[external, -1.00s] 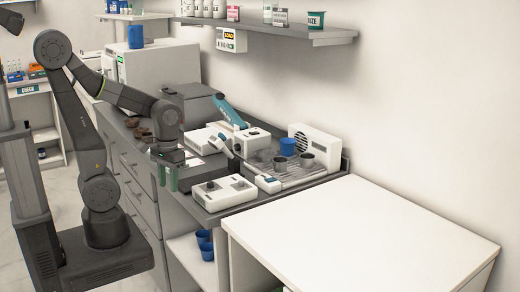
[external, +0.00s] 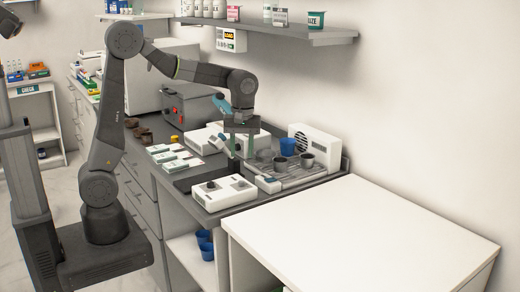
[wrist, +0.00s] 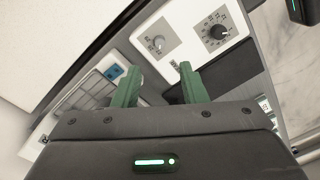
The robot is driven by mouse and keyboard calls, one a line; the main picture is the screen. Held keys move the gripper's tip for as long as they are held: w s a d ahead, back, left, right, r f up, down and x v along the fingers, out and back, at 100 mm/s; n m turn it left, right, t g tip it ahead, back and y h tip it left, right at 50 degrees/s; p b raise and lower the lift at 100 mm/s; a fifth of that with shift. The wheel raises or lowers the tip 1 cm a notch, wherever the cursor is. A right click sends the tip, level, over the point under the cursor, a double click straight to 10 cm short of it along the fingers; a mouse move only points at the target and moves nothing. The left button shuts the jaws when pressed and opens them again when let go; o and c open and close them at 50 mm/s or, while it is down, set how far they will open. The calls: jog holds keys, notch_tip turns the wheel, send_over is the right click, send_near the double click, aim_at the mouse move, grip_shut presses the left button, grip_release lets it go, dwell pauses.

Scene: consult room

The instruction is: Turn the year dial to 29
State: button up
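A white box with two dials (external: 224,197) sits near the front edge of the dark counter; it also shows in the wrist view (wrist: 190,65). In the wrist view one dial has a large black knob on a dark scale (wrist: 216,34), and the other a smaller grey knob (wrist: 157,43). Their markings are too small to read, so I cannot tell which is the year dial. My gripper (wrist: 161,70) has its green fingers apart with nothing between them. In the external view my gripper (external: 234,155) hangs above and behind the box, apart from it.
Right of the box a ribbed tray (external: 312,176) holds dark cups (external: 307,161), with a blue cup (external: 287,146) and a white vented unit (external: 304,131) behind. The white table (external: 370,235) is clear.

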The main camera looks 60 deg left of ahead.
aim_at(241, 184)
notch_tip(241, 184, down, 10)
jog(key=shift+s+a+f, duration=0.1)
jog(key=shift+s, duration=0.05)
dwell(0.3)
grip_shut()
